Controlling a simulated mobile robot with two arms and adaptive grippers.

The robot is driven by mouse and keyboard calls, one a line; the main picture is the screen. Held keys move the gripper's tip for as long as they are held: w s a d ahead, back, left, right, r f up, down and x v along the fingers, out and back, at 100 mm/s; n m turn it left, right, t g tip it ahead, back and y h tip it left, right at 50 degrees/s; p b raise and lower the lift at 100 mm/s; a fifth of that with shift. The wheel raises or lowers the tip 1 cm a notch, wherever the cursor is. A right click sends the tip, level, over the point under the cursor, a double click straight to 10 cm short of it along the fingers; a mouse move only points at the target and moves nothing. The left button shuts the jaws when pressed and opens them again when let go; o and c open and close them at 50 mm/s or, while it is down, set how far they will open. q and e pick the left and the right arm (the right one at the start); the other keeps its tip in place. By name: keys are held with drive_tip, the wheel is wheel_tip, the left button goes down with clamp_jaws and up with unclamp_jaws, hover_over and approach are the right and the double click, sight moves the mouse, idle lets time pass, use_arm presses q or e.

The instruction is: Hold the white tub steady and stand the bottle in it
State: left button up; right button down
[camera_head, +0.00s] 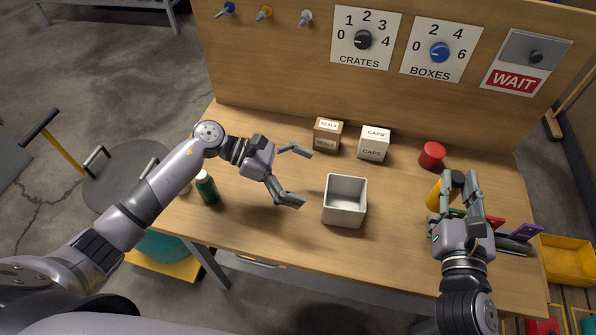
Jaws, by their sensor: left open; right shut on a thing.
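The white tub (345,214), square and open-topped, stands upright on the bench and looks empty. My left gripper (305,178) is open, to the left of the tub and apart from it, with its fingers pointing right. A green bottle (208,190) with a white cap stands at the bench's left, beside my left arm. My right gripper (459,178) is at the right of the bench, shut on a yellow cylinder (434,197) with a dark end. The fingers hide part of this cylinder, and I cannot tell whether it is a bottle.
Two small boxes, seals (326,142) and caps (373,151), stand behind the tub. A red cylinder (432,155) is behind my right gripper. Red and purple items (525,232) lie to its right. A panel with dials (363,39) rises at the back. Bench between tub and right gripper is clear.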

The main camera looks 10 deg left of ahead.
sight(364, 200)
use_arm(q)
drive_tip(key=x, duration=1)
drive_tip(key=shift+d+f, duration=0.1)
drive_tip(key=shift+d, duration=0.3)
drive_tip(key=shift+c, duration=0.6)
drive_tip(key=c, duration=1.1)
